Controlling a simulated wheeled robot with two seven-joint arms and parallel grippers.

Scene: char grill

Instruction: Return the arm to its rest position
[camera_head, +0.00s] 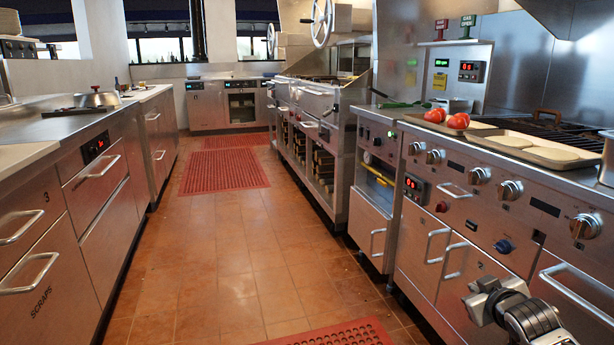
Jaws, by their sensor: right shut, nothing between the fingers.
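My right gripper (484,300) shows at the bottom right of the head view, low in front of the steel grill counter. Its fingers look shut and hold nothing. My right arm comes in from the bottom right corner. The gripper appears apart from the cabinet doors (455,262) behind it, though the exact gap is hard to tell. My left gripper and left arm are not in view.
Tomatoes (458,121) and flat pale pieces lie on a tray (545,158) on the right counter. Control knobs (585,227) and door handles stick out near my right arm. The tiled aisle (225,255) with red mats (222,170) is clear. A steel counter (50,127) lines the left.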

